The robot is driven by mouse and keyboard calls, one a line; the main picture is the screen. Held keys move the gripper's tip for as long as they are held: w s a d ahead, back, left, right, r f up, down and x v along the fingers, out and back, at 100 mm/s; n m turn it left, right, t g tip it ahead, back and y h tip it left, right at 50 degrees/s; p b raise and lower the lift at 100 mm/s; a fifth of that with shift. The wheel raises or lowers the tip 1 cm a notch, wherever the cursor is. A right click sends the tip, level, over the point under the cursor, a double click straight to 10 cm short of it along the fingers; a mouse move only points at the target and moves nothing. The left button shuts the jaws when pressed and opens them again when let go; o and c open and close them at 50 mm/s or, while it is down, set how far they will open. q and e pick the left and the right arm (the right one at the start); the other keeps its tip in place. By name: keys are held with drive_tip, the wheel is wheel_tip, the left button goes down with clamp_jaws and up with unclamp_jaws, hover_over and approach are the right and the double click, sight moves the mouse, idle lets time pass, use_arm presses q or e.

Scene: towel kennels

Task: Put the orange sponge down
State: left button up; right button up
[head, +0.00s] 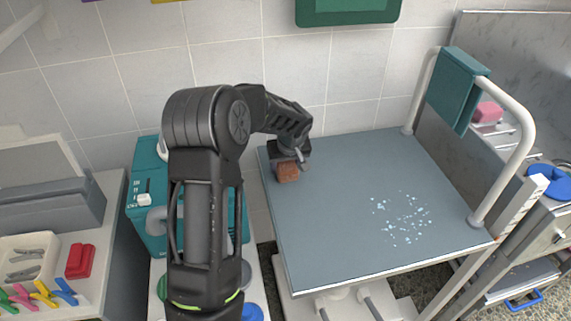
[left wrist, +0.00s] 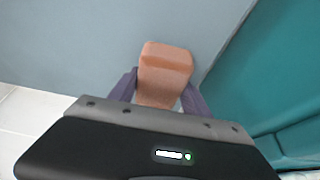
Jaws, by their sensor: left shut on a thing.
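The orange sponge (head: 288,172) is a small block at the far left corner of the grey tabletop (head: 345,240). My left gripper (head: 289,160) reaches down over that corner and is shut on the sponge. In the left wrist view the sponge (left wrist: 163,75) stands between the two dark fingers of my gripper (left wrist: 158,95), with the grey surface beyond it. I cannot tell whether its underside touches the tabletop. My right gripper is not in view.
White specks (head: 402,218) lie on the right part of the tabletop. A teal machine (head: 150,190) stands left of the table. The middle of the tabletop is clear.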

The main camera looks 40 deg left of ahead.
use_arm(q)
drive_tip(key=shift+f+b, duration=0.25)
drive_tip(key=shift+b, duration=0.15)
drive_tip(key=o, duration=0.9)
drive_tip(key=shift+r, duration=0.1)
drive_tip(key=shift+c, duration=0.2)
drive_tip(key=o, duration=0.3)
drive_tip(key=shift+s, duration=0.1)
drive_tip(key=shift+o, duration=0.2)
drive_tip(key=shift+r+p, duration=0.25)
drive_tip(key=shift+p, duration=0.25)
drive_tip(key=v, duration=1.2)
drive_tip(key=shift+b, duration=0.35)
